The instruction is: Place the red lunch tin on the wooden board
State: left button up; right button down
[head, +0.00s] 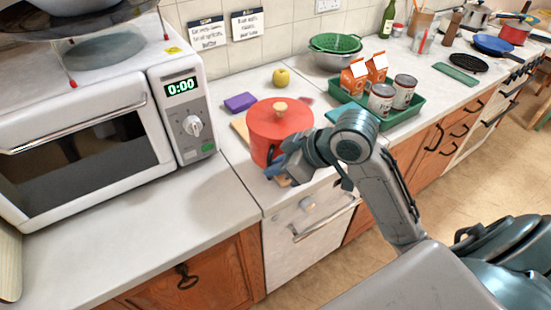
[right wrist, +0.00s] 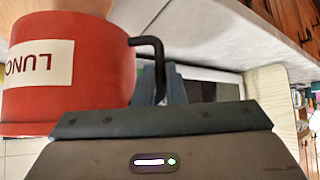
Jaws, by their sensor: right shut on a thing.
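The red lunch tin (head: 280,135) has a round red lid with a tan knob. Its white label with dark lettering shows upside down in the right wrist view (right wrist: 92,65). My right gripper (head: 276,167) is at the tin's near side, shut on its black side handle (right wrist: 158,62). The wooden board (head: 238,127) shows only as tan edges to the left of and below the tin. The tin covers the rest, and I cannot tell whether it touches the board or hangs just above it. My left gripper is not in view.
A white microwave (head: 190,125) stands left of the tin. A purple block (head: 240,102) and a yellow fruit (head: 281,77) lie behind it. A green tray (head: 408,112) with cartons and cans stands to the right.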

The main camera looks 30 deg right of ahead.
jog(key=w+d, duration=0.1)
jog(key=w, duration=0.2)
jog(key=w+d+p, duration=0.1)
jog(key=w+d, duration=0.2)
jog(key=w, duration=0.2)
jog(key=shift+w+d+f+p, duration=0.15)
jog(key=shift+w+f+p, duration=0.15)
jog(key=shift+w+p, duration=0.1)
jog(key=shift+f+p, duration=0.55)
jog(key=shift+f, duration=1.35)
jog(key=c, duration=1.7)
grip_release()
jog(key=shift+o, duration=1)
jog(key=shift+s, duration=0.1)
